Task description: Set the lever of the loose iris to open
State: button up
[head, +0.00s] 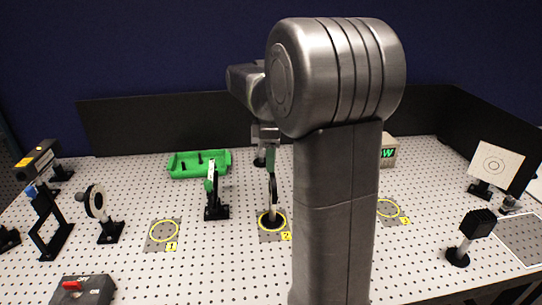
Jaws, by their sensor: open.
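A thin upright optic seen edge-on (272,188), with a greenish upper part, stands on a round black base inside the yellow ring marked 2. It may be the loose iris, but I cannot make out its lever or setting. My gripper (266,146) is open, above and behind this optic in the picture. My own arm partly hides the gripper, and I cannot tell whether it touches anything. A black ring-shaped mount with a pale face (95,202) stands on a black base at the left.
A green tray (183,172) holds small dark pieces at the back. An empty yellow ring marked 1 (153,238) lies at left; another, marked 3 (398,219), lies at right. A target card (494,168) and black-headed post (473,231) stand at right. My arm hides the centre right.

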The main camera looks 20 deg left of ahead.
aim_at(273, 175)
jog(key=shift+c, duration=0.4)
grip_shut()
jog(key=shift+s+b, duration=0.15)
jog(key=shift+b, duration=0.25)
jog(key=s+d+t+y+b, duration=0.1)
jog(key=t+b, duration=0.1)
jog(key=b, duration=0.2)
jog(key=s+d+t+y+b, duration=0.1)
jog(key=s+t+b, duration=0.1)
jog(key=b, duration=0.1)
jog(key=shift+r+y+b, duration=0.15)
jog(key=shift+y+b, duration=0.25)
jog(key=shift+s+d+r+t+b, duration=0.2)
jog(key=shift+s+t+b, duration=0.15)
jog(key=shift+t+b, duration=0.4)
jog(key=shift+y, duration=0.3)
jog(key=shift+o, duration=0.4)
grip_release()
